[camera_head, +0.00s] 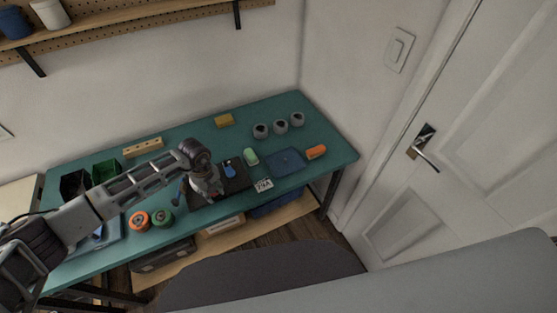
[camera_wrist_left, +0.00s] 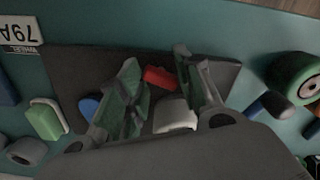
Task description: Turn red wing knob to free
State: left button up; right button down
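The red wing knob (camera_wrist_left: 160,77) shows in the left wrist view on a dark board (camera_wrist_left: 85,70). My left gripper (camera_wrist_left: 158,85) is open, with one finger on each side of the red knob and visible gaps beside it. I cannot tell how far above the board the fingertips are. In the head view, my left gripper (camera_head: 208,188) is over the dark board (camera_head: 238,183) on the teal bench and hides the red knob. A blue knob (camera_head: 230,171) is on the same board. My right gripper is not in view.
A pale cylinder (camera_wrist_left: 175,114) is close to the red knob.

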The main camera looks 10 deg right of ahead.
pick_arm(q)
jog(key=shift+r+m+p, duration=0.1)
jog(key=shift+m+p, duration=1.3)
jog(key=shift+m, duration=0.7)
jog(key=shift+r, duration=0.15)
notch_tip(320, 180, up, 13)
jog(key=b, duration=0.3)
jog(key=s+d+r+n+h, duration=0.2)
jog(key=d+h, duration=0.2)
jog(key=d, duration=0.3)
jog(key=s+d+r+n+h, duration=0.2)
jog(key=s+d+r+h, duration=0.1)
jog(key=d, duration=0.5)
jog(key=s+d+r+n+h, duration=0.2)
jog(key=d+h, duration=0.3)
jog(key=d, duration=0.3)
jog(key=shift+s+d+r+n+g, duration=0.3)
jog(key=shift+r+n, duration=0.2)
jog(key=shift+r, duration=0.1)
jog(key=shift+w, duration=0.2)
